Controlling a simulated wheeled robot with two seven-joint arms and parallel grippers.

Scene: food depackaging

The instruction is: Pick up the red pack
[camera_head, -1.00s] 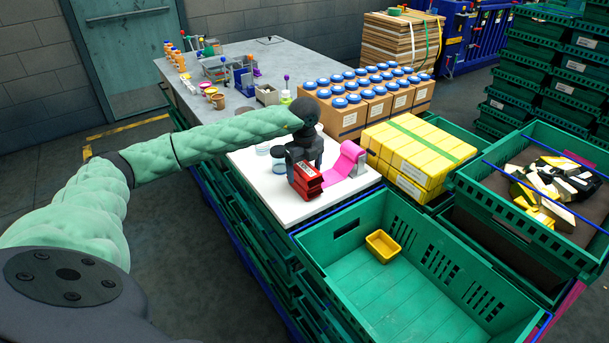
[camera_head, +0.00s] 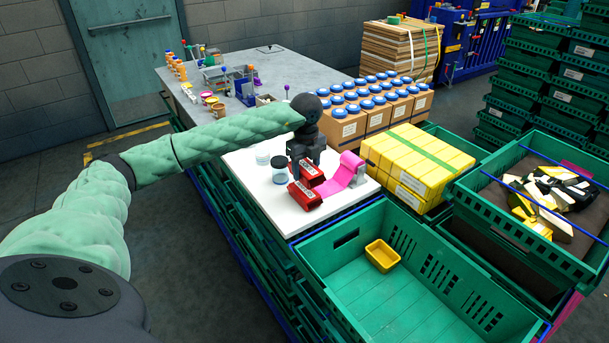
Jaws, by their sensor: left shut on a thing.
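Two red packs show at the front of the white board. One red pack (camera_head: 306,195) lies on the board near its front-left part, with a pale label on its side. The other red pack (camera_head: 313,173) is just behind it, partly hidden by my gripper. My left gripper (camera_head: 304,170) points down over the board and is shut on this rear pack. The fingertips are small and partly hidden, and I cannot tell whether the held pack is clear of the board. My right gripper is out of view.
A green crate (camera_head: 345,238) with a small yellow tub (camera_head: 382,255) is in front.

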